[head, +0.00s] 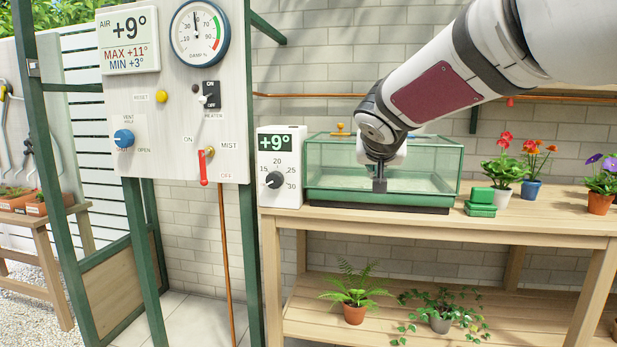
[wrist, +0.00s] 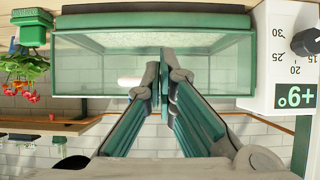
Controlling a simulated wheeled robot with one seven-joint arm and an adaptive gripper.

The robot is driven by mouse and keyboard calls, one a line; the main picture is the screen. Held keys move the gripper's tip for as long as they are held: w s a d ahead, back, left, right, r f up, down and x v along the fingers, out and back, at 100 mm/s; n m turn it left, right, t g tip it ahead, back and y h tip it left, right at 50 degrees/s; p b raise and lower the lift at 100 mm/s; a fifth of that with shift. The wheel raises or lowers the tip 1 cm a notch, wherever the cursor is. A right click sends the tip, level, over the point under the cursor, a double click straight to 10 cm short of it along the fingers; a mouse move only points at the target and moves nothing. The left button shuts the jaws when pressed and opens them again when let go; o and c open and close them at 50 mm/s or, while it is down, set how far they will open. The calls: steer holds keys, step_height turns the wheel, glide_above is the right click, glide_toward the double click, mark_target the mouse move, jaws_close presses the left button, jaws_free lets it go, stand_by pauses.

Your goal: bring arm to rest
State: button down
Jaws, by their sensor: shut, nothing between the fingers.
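My gripper (head: 379,185) hangs at the end of my arm in front of the glass tank on the bench, fingers pointing down in the head view. In the wrist view, which shows the scene upside down, its two fingers (wrist: 164,85) meet at the tips with nothing between them. The glass tank (head: 330,180) has a green frame and a pale layer inside; it also shows in the wrist view (wrist: 85,70). Whether the fingertips touch the tank cannot be told.
The wooden bench (head: 560,215) carries a white thermostat box (head: 279,190) left of the tank, and a green box (head: 481,203) and potted flowers (head: 504,165) to its right. A control panel (head: 175,120) stands at left. Potted plants (head: 355,313) sit on the lower shelf.

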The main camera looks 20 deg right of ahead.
steer(key=s+a+f+n+g+y, duration=0.25)
steer(key=s+a+f, duration=0.4)
steer(key=s, duration=0.65)
steer(key=s+a+f+n+g+y, duration=0.2)
steer(key=s+a+f+g, duration=0.35)
steer(key=s, duration=0.85)
steer(key=s+a+f+n+g+y, duration=0.2)
steer(key=s+a+f, duration=0.4)
steer(key=s+a, duration=0.5)
step_height(320, 180, up, 36)
steer(key=s+d+t+p, duration=0.2)
steer(key=t+p, duration=0.2)
steer(key=p, duration=3)
steer(key=shift+d+r, duration=0.15)
steer(key=shift+d, duration=0.25)
